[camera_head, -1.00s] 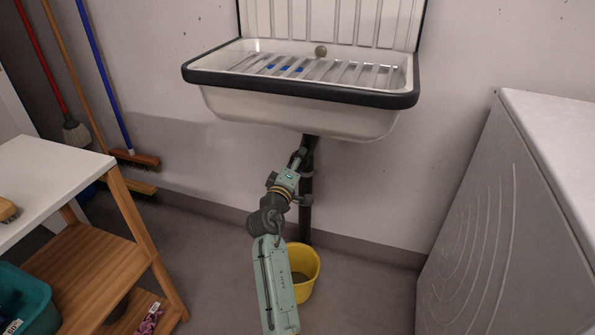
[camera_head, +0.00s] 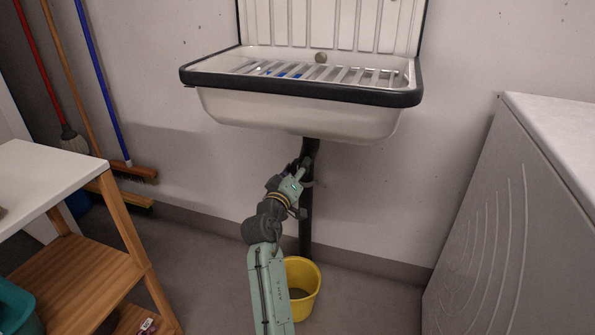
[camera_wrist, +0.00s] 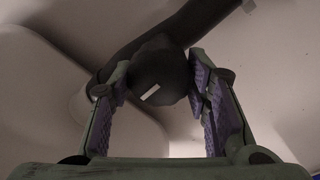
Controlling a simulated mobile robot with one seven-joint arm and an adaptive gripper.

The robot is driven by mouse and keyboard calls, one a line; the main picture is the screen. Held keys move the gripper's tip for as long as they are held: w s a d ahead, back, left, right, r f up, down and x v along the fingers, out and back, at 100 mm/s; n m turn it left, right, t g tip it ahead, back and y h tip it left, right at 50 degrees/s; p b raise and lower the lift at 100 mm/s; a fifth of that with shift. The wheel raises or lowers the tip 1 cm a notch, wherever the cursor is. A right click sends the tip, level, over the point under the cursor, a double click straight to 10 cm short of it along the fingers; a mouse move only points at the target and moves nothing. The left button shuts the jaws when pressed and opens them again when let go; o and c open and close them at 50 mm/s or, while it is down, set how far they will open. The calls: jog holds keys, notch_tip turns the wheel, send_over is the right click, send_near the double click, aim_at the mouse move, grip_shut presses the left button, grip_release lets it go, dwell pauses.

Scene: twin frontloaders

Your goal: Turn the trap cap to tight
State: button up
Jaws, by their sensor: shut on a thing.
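The trap cap (camera_wrist: 165,72) is a dark rounded knob with a short white mark on its face, tilted in the wrist view. My gripper (camera_wrist: 158,85) is shut on it, one purple-padded finger at each side. A dark drain pipe (camera_wrist: 205,22) runs diagonally behind the cap. In the head view my gripper (camera_head: 302,168) is under the sink at the black drain pipe (camera_head: 306,228). The cap is hidden there behind my gripper and wrist.
The white sink (camera_head: 300,116) with a black rim hangs just above my gripper. A yellow bucket (camera_head: 312,272) stands on the floor below the pipe. A wooden shelf table (camera_head: 125,225) is at left, a grey-white front-loader (camera_head: 490,230) at right. Brooms lean at back left.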

jog(key=o, duration=1.2)
jog(key=shift+c, duration=0.2)
